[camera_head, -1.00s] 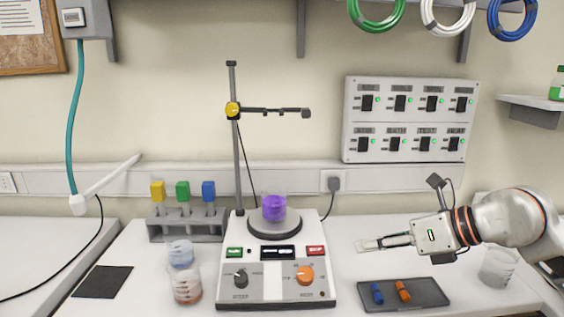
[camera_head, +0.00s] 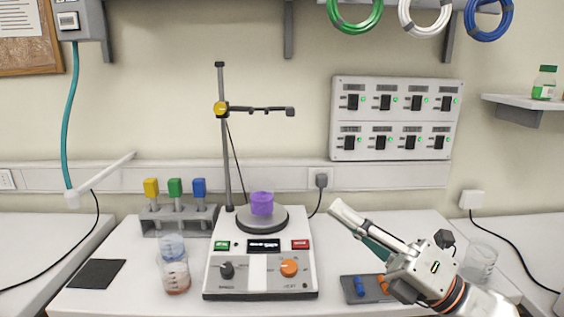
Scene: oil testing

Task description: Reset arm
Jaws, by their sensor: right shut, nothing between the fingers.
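My right gripper (camera_head: 342,214) shows at the lower right, with its arm coming in from the bottom right corner. It is shut and empty, and its fingers point up and left, above the table beside the hotplate stirrer. The hotplate stirrer (camera_head: 238,283) stands in the middle of the table. A beaker of purple liquid (camera_head: 262,204) sits on its round plate. A grey tray (camera_head: 352,297) lies below my right gripper with a blue piece (camera_head: 359,287) and an orange piece (camera_head: 383,284), partly hidden by the arm. My left gripper is not in view.
A stand with a clamp (camera_head: 224,150) rises behind the stirrer. A rack (camera_head: 160,220) with yellow, green and blue-topped items stands left of it, near stacked beakers (camera_head: 173,275). A glass beaker (camera_head: 480,262) stands right of my arm. A dark mat (camera_head: 97,273) lies at left.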

